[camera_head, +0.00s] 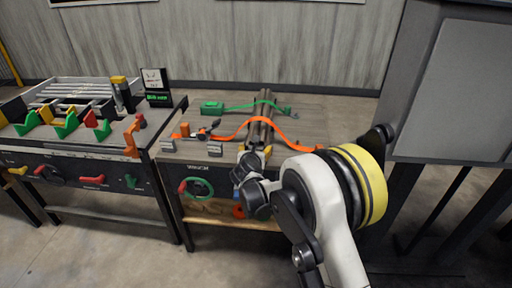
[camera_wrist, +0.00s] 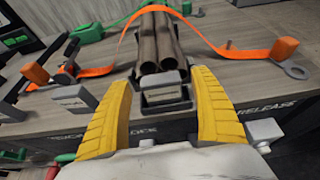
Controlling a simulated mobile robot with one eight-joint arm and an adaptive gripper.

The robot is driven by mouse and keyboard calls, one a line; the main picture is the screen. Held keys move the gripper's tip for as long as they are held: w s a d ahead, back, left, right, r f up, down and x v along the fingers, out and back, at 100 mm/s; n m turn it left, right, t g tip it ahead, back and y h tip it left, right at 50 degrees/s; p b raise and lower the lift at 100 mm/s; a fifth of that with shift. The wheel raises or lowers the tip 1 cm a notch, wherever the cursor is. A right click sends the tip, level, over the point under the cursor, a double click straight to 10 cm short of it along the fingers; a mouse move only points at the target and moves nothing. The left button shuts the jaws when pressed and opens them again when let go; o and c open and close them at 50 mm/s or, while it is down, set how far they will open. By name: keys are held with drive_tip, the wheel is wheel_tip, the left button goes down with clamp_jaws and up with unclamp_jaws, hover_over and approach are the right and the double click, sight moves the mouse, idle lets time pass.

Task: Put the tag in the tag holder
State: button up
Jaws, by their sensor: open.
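My gripper (camera_wrist: 160,77) is open, with its two yellow fingers spread apart over the bench's front edge in the wrist view. Between and beyond the fingers, a small grey block with a pale label (camera_wrist: 165,88) sits in a dark bracket at the near end of the pipes. Another labelled grey block (camera_wrist: 72,102) stands to the left, outside the fingers. It also shows in the head view (camera_head: 215,148), with a similar block (camera_head: 168,146) farther left. I cannot tell which piece is the tag and which is the tag holder. My arm hides part of the bench's right side in the head view.
Grey pipes (camera_wrist: 160,45) lie along the bench top. An orange strap (camera_head: 245,127) arches over them, with a green strap (camera_head: 250,105) behind. Another bench (camera_head: 75,160) stands at left, a grey cabinet (camera_head: 455,90) at right.

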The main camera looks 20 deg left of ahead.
drive_tip(key=p+v, duration=0.3)
drive_tip(key=v, duration=0.6)
drive_tip(key=shift+s, duration=0.3)
drive_tip(key=shift+d+r, duration=0.1)
drive_tip(key=w+d+r+n+t+y, duration=0.1)
drive_tip(key=w+d+r+n+t, duration=0.15)
drive_tip(key=r, duration=0.55)
drive_tip(key=w+d+r+n+t, duration=0.1)
drive_tip(key=d+r+n, duration=0.25)
drive_tip(key=r, duration=0.45)
drive_tip(key=s+d+r+n+y, duration=0.45)
drive_tip(key=d+r+n, duration=0.55)
drive_tip(key=r, duration=0.4)
drive_tip(key=s+d+f+n+g+h, duration=0.2)
drive_tip(key=s+d+f+n, duration=0.3)
drive_tip(key=s+d, duration=0.4)
drive_tip(key=s+d+f+n+g+h, duration=0.3)
drive_tip(key=s+d+f+n+g, duration=0.1)
drive_tip(key=s+d, duration=0.6)
drive_tip(key=s+d+f+n+g+h, duration=0.3)
drive_tip(key=s+d+f+n, duration=0.4)
drive_tip(key=s+d+n, duration=0.1)
drive_tip(key=shift+s+d, duration=0.85)
drive_tip(key=shift+s, duration=0.2)
